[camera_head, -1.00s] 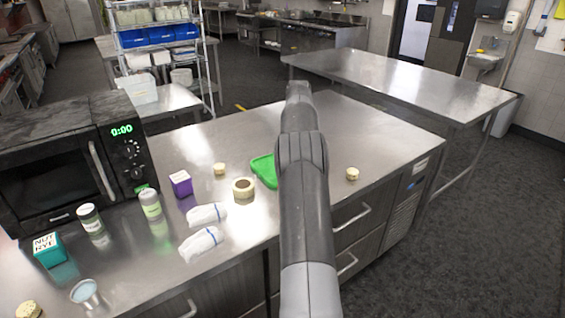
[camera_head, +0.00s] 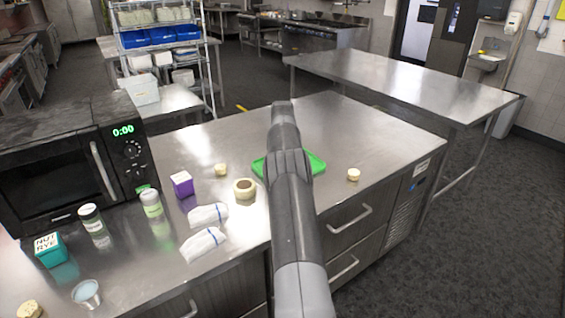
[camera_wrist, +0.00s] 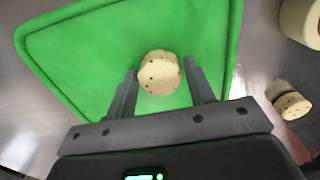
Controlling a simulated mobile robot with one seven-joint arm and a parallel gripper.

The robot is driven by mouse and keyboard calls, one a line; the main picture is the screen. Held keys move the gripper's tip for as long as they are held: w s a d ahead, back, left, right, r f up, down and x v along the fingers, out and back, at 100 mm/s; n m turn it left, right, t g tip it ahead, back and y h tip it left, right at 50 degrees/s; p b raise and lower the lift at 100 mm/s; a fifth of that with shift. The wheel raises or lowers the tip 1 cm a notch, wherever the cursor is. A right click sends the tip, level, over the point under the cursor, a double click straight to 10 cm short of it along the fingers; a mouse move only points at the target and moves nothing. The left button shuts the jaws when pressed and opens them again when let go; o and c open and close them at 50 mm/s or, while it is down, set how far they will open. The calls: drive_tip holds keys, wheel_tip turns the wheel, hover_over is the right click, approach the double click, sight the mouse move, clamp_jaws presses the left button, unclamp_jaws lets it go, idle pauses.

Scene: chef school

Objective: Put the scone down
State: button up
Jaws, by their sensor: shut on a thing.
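In the wrist view, a pale round scone (camera_wrist: 159,75) with dark specks is between the two fingertips of my gripper (camera_wrist: 159,67), which is shut on it. Behind the scone is a green tray (camera_wrist: 75,48) with a raised rim. I cannot tell whether the scone touches the tray. In the head view the green tray (camera_head: 317,162) lies on the steel counter, its middle hidden by my arm. My gripper and the held scone are hidden there too.
A tape roll (camera_head: 244,189) and another scone (camera_head: 221,169) lie left of the tray. A scone (camera_head: 353,174) lies to its right. White cloths (camera_head: 207,215), a purple box (camera_head: 181,184), jars and a microwave (camera_head: 60,165) are further left. The counter behind the tray is clear.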

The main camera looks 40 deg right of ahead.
drive_tip(key=shift+f, duration=0.1)
drive_tip(key=o, duration=0.5)
drive_tip(key=shift+f, duration=0.1)
drive_tip(key=o, duration=0.5)
drive_tip(key=shift+c, duration=0.2)
